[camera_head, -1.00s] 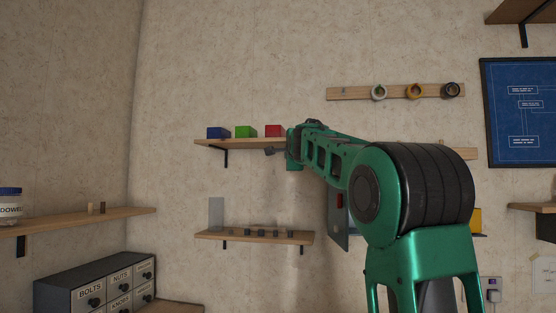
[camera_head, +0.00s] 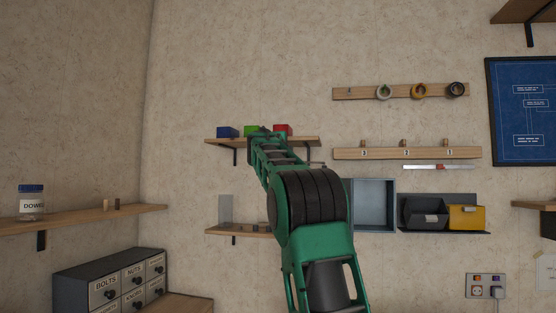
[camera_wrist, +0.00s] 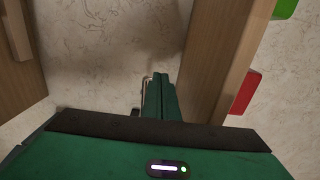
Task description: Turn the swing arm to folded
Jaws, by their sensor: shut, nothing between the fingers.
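My gripper (camera_wrist: 161,92) is shut and empty in the wrist view, its green fingers pointing away between two wooden boards. A thin metallic bent rod (camera_wrist: 147,88) shows just left of the fingers; I cannot tell whether it touches them or is the swing arm. In the head view a small dark thin piece (camera_head: 316,163) sticks out below the right end of the upper shelf; its identity is unclear. My arm hides most of the gripper there. No swing arm can be clearly identified.
The upper shelf (camera_head: 222,140) holds a blue bin (camera_head: 227,132), a green bin (camera_head: 251,130) and a red bin (camera_head: 283,129). A lower shelf (camera_head: 225,231) is partly behind my arm. A peg rail (camera_head: 380,154) and a grey-blue open box (camera_head: 374,205) are to the right.

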